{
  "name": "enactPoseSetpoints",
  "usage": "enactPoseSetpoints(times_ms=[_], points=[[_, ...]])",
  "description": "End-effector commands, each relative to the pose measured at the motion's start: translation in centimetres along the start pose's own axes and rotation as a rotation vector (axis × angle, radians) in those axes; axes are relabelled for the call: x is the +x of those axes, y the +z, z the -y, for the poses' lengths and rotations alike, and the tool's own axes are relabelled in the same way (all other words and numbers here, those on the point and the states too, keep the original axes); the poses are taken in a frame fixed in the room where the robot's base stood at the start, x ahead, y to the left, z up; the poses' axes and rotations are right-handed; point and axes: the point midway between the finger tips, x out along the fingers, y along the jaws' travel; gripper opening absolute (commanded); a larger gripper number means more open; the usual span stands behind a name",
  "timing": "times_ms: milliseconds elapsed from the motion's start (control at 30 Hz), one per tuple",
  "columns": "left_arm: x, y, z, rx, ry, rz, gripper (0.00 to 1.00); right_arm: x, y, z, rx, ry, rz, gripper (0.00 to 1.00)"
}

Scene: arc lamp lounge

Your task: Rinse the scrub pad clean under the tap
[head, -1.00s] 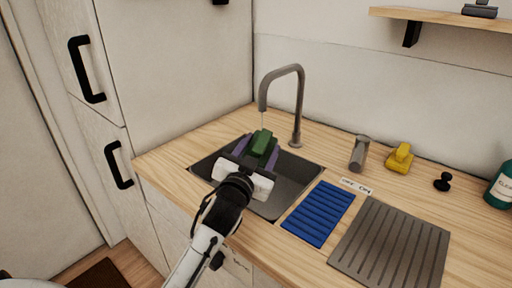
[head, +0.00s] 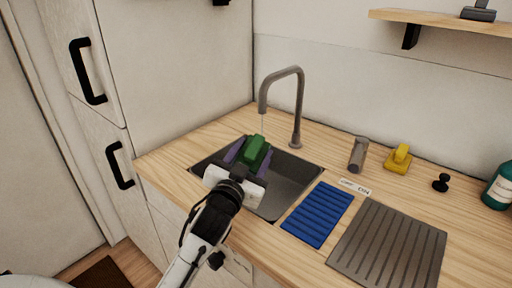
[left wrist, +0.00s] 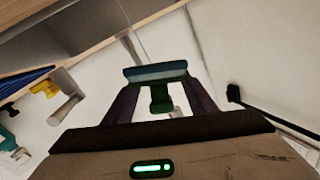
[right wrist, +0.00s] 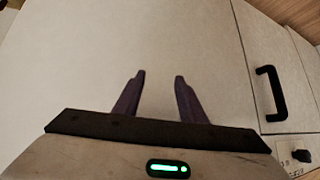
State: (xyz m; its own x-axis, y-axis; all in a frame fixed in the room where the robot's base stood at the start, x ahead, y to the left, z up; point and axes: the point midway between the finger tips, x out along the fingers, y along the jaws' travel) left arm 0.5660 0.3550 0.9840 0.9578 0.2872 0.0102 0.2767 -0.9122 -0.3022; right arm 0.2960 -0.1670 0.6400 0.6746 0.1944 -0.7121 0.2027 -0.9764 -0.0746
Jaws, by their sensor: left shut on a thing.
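The green scrub pad (head: 256,150) is held between the purple fingers of my left gripper (head: 250,157), which is shut on it over the dark sink (head: 292,186). The left wrist view shows the pad's wide bluish-green face (left wrist: 155,70) and a darker green block below it, between the fingers. The grey tap (head: 300,105) arches over the sink, and a thin stream falls from its spout towards the pad's far end. I cannot tell whether the stream touches it, or whether the pad is dirty. My right gripper (right wrist: 160,78) is open and empty, facing pale panels.
A blue ribbed mat (head: 318,214) and a grey grooved drainboard (head: 388,248) lie right of the sink. A grey cylinder (head: 358,154), yellow object (head: 398,160), black knob (head: 441,182) and teal bottle (head: 500,188) stand behind. A tall cupboard (head: 180,70) rises at left.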

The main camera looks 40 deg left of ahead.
Motion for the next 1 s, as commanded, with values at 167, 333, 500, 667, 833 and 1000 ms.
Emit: enactPoseSetpoints(times_ms=[167,333,500,667,833,1000], points=[[-1.5,0.0,0.1,0.0,0.0,0.001,0.28,-0.3,-0.3,0.0,0.0,0.0,0.0,0.38],[-2.9,-0.1,0.2,0.0,-0.001,0.001,0.28,-0.5,-0.5,0.1,0.0,0.0,0.0,0.38],[-4.2,0.0,0.2,0.0,0.0,0.001,0.28,-0.6,-0.6,0.1,0.0,0.0,0.0,0.38],[-5.4,0.0,0.3,-0.001,-0.001,0.001,0.28,-0.7,-0.7,0.1,0.0,0.0,0.0,0.38],[-5.8,0.0,0.4,0.0,-0.001,-0.001,0.28,-0.7,-0.8,0.1,0.0,0.0,0.0,0.38],[-5.8,0.0,0.3,0.0,-0.001,-0.001,0.28,-0.7,-0.8,0.1,0.0,0.0,-0.001,0.38]])
